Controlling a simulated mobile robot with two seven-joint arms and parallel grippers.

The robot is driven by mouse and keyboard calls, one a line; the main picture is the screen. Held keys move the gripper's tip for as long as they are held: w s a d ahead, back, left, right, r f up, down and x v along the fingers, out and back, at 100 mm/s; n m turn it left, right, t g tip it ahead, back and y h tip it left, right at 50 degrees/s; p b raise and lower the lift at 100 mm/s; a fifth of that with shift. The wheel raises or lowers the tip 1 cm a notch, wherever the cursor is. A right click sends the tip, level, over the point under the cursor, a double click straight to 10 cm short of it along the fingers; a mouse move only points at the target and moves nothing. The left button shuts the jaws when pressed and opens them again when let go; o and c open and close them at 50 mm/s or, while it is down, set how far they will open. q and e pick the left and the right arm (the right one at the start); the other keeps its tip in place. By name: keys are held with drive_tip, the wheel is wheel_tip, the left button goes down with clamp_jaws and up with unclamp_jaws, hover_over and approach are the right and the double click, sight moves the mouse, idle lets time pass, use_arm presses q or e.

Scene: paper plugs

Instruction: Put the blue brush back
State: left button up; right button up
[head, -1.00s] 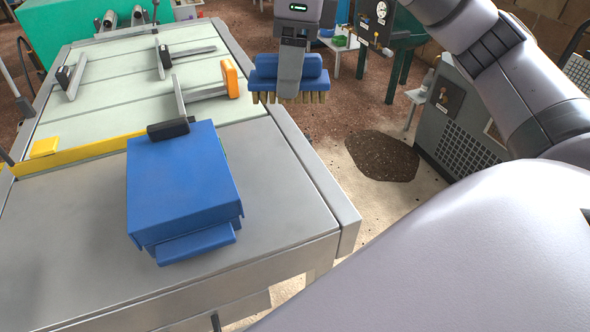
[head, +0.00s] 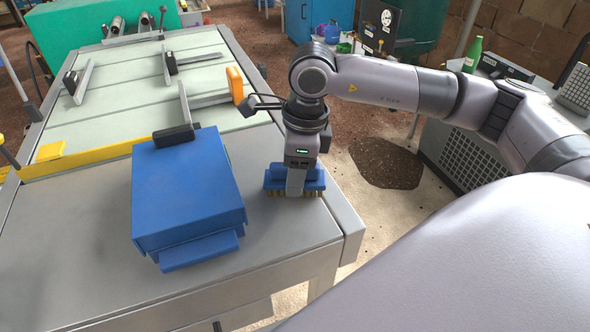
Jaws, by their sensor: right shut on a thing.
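The blue brush (head: 313,184) has a blue back and tan bristles that point down. My right gripper (head: 296,186) is shut on it from above. The brush is over the right side of the grey table top (head: 285,235), to the right of the blue box. Its bristles are at or just above the surface; I cannot tell whether they touch. My left gripper is not in view.
A blue box (head: 185,190) with a lower front ledge stands on the table to the left of the brush. The table's front right is clear.

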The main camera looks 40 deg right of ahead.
drive_tip(key=shift+f, duration=0.25)
drive_tip(key=shift+f+b, duration=0.1)
drive_tip(key=shift+b, duration=0.2)
drive_tip(key=o, duration=1)
drive_tip(key=shift+r+p, duration=0.35)
drive_tip(key=shift+p, duration=0.05)
drive_tip(key=r, duration=0.4)
drive_tip(key=r+b, duration=0.1)
drive_tip(key=r, duration=0.2)
drive_tip(key=s+d+r, duration=0.1)
drive_tip(key=r, duration=0.3)
drive_tip(key=shift+r, duration=0.35)
